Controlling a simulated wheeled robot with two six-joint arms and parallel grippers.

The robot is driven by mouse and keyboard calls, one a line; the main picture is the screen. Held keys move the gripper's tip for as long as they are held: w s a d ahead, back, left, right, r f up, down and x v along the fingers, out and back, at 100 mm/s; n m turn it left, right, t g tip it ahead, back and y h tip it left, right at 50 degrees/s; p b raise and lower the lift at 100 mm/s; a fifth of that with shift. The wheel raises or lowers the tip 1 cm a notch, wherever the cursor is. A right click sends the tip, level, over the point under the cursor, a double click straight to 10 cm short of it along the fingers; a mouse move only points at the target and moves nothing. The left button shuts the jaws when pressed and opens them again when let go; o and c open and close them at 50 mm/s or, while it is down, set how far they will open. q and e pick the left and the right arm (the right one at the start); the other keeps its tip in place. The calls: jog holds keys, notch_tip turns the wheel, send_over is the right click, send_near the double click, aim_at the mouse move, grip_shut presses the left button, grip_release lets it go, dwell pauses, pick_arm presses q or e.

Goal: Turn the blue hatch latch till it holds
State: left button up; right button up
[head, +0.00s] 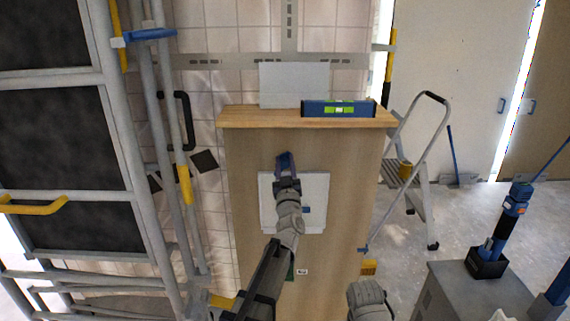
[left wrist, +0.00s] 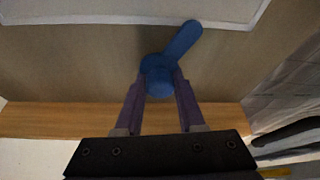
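The blue latch (left wrist: 180,45) is in the left wrist view, a round hub with a lever slanting up and right. The lever's tip overlaps the edge of the white hatch panel (head: 317,188) on the wooden cabinet front. My right gripper is not in view.
A blue spirit level (head: 338,108) and a light grey plate (head: 294,84) are on the cabinet's wooden top (head: 250,116). A metal frame with pipes (head: 120,130) stands left. A stepladder (head: 425,150) and a grey box (head: 470,290) are at right, with open floor between.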

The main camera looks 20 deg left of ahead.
pick_arm(q)
grip_shut()
jog(key=n+y, duration=0.1)
jog(key=n, duration=0.1)
jog(key=n+g+y+p, duration=0.1)
jog(key=n, duration=0.2)
jog(key=shift+r, duration=0.15)
jog(key=n+g+y, duration=0.1)
jog(key=n, duration=0.2)
jog(key=shift+p, duration=0.3)
jog(key=o, duration=0.5)
grip_release()
jog(key=shift+o, duration=0.2)
